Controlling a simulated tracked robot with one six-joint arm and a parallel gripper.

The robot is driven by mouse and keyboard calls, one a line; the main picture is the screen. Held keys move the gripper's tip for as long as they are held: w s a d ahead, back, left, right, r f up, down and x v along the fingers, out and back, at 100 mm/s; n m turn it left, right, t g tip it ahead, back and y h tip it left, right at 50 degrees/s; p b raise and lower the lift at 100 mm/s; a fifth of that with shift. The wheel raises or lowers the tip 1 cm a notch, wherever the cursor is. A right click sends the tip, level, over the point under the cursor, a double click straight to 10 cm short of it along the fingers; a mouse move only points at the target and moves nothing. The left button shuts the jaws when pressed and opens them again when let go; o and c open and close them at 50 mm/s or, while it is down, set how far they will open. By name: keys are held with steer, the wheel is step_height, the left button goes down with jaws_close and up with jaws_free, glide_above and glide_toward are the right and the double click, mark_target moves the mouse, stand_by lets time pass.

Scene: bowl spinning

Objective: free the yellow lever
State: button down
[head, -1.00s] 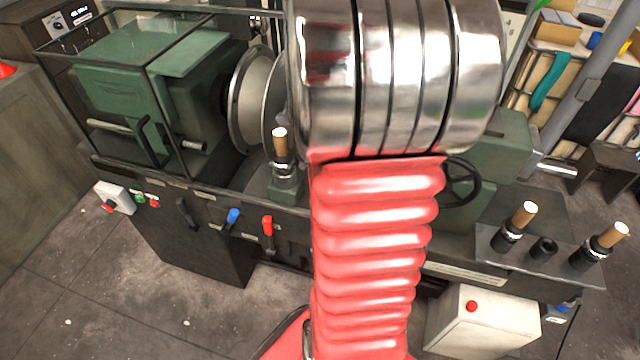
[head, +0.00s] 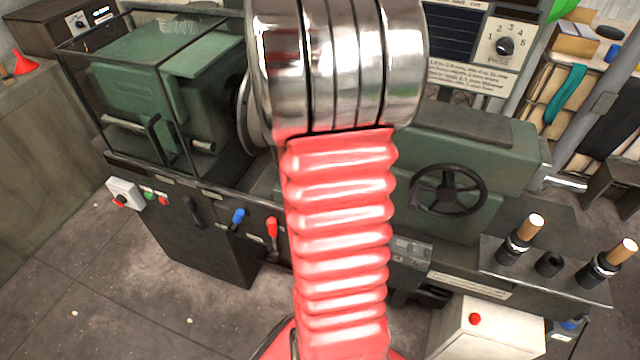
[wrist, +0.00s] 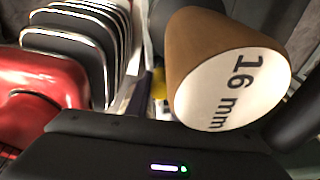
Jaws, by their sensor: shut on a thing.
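The yellow lever is not plainly visible. A small yellow patch (wrist: 158,88) shows in the wrist view beside the wooden handle, but I cannot tell what it belongs to. The black body of my gripper (wrist: 165,142) fills the bottom of the wrist view. My gripper is shut on a wooden-handled tool (wrist: 228,85) whose pale end reads "16 mm". The fingertips and the tool's far end are hidden. In the head view, my red ribbed arm covers the middle of the machine and hides my gripper.
The green lathe-like machine has a black handwheel (head: 448,190). A blue lever (head: 238,217) and a red lever (head: 272,228) are on its front. Wooden-handled tools (head: 525,235) (head: 608,262) stand in a rack at right, with an empty socket (head: 548,263) between. A white box (head: 488,332) carries a red button.

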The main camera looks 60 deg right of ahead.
steer(key=c, duration=1.5)
jaws_free()
steer(key=shift+c, duration=0.2)
steer(key=v, duration=1.3)
steer(key=shift+r, duration=0.35)
